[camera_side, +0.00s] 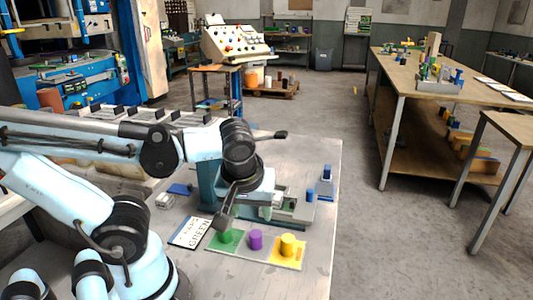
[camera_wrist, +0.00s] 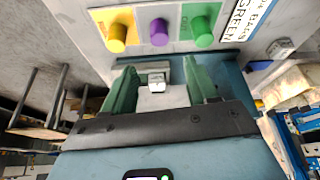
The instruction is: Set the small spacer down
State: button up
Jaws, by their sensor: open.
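In the wrist view my gripper (camera_wrist: 159,68) shows two green fingers, spread apart. A small pale metallic block (camera_wrist: 157,83), which looks like the small spacer, sits between them with a gap on each side. It appears to rest on a light surface in front of a teal edge; exact contact cannot be told. In the side view my arm's end is low over the teal fixture (camera_side: 207,180), and my wrist hides much of that spot. I cannot make out the spacer there.
A blue-topped stand (camera_side: 327,184) is at right.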

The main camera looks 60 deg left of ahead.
jog(key=w+d+r+m+t+h, duration=0.1)
jog(key=w+m+t+h, duration=0.2)
jog(key=w+m, duration=0.3)
jog(key=shift+w+d+r+m+t+h, duration=0.35)
jog(key=shift+m+t, duration=0.35)
jog(key=shift+m, duration=1.6)
jog(key=shift+o, duration=1)
jog(key=o, duration=0.6)
jog(key=s+a+n+g, duration=0.1)
jog(key=a+r+n+g, duration=0.1)
jog(key=a, duration=0.1)
jog(key=s+a+n+y, duration=0.1)
jog(key=a, duration=0.1)
jog(key=shift+s+a+r+n+g, duration=0.2)
jog(key=shift+s+r+n+g, duration=0.1)
jog(key=shift+r+g, duration=0.1)
jog(key=s+a+r+n+g, duration=0.4)
jog(key=s+a+n, duration=0.1)
jog(key=s, duration=0.2)
jog(key=shift+h, duration=0.45)
jog(key=shift+w+f, duration=0.15)
jog(key=shift+f, duration=4.75)
